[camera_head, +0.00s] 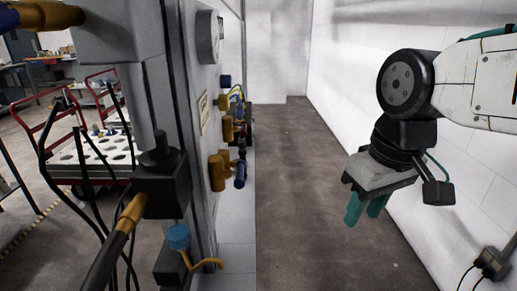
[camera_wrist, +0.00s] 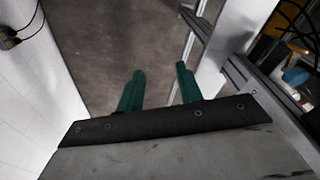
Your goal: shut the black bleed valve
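My gripper (camera_head: 365,210) hangs over the floor in the aisle, right of the equipment cabinet and well apart from it. Its teal fingers are apart and empty; the gap also shows in the wrist view (camera_wrist: 160,72). On the cabinet's side panel, seen edge-on in the head view, are brass valve bodies (camera_head: 218,172) with small handles. One handle is blue (camera_head: 240,175); a small dark part (camera_head: 242,152) sits just above it. I cannot tell for sure which part is the black bleed valve or how its handle stands.
A round gauge (camera_head: 208,37) sits high on the cabinet panel. A blue knob (camera_head: 178,236) with a bent brass pipe is low in front. A white wall with a socket box (camera_head: 493,262) bounds the right. The floor aisle (camera_head: 297,190) between is clear.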

